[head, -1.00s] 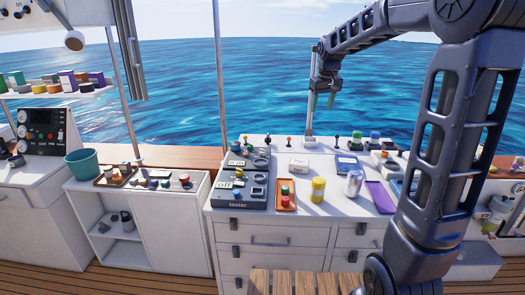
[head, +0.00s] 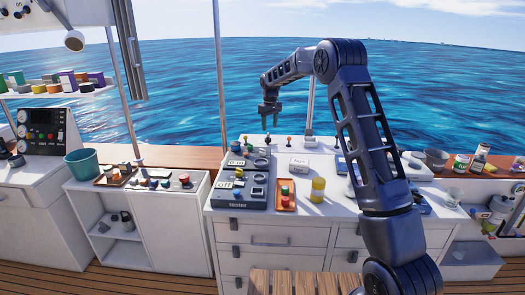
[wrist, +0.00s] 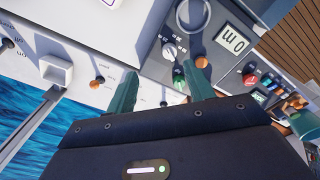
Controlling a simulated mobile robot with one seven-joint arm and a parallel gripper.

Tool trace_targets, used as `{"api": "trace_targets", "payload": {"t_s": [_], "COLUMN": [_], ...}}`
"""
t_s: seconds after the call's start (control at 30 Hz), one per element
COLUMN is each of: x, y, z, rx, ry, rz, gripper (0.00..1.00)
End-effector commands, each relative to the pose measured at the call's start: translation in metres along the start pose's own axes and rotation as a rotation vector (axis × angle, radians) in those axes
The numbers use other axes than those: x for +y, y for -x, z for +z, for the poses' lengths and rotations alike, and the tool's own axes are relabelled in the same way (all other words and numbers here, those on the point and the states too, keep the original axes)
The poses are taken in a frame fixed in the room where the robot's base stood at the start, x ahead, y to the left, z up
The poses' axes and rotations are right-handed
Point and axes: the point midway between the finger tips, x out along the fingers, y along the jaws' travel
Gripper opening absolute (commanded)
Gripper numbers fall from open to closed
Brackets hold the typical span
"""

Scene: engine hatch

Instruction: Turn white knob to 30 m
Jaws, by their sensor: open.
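The white knob (wrist: 169,51) sits on the dark grey tester panel, just ahead of my fingertips in the wrist view. Beside it a display (wrist: 233,40) reads "0 m", turned over in that view. The tester (head: 240,199) stands at the left of the white counter in the head view; the knob is too small to pick out there. My gripper (head: 270,111) hangs above the back of the tester, pointing down. In the wrist view my gripper (wrist: 160,72) is open, its green fingers apart and empty, and clear of the knob.

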Motion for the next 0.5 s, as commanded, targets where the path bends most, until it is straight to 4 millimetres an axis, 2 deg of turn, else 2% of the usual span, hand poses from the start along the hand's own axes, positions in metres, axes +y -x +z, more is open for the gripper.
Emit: {"api": "trace_targets", "payload": {"t_s": [0.03, 0.2, 0.5], "x": [-0.004, -0.011, -0.015], "y": [-0.013, -0.038, -0.059], "z": [-0.011, -0.033, -0.039], "rx": [-0.008, -0.022, -0.027], "ry": [0.015, 0.044, 0.055], "rz": [-0.004, -0.010, -0.012], "gripper": [0.53, 0.53, 0.53]}}
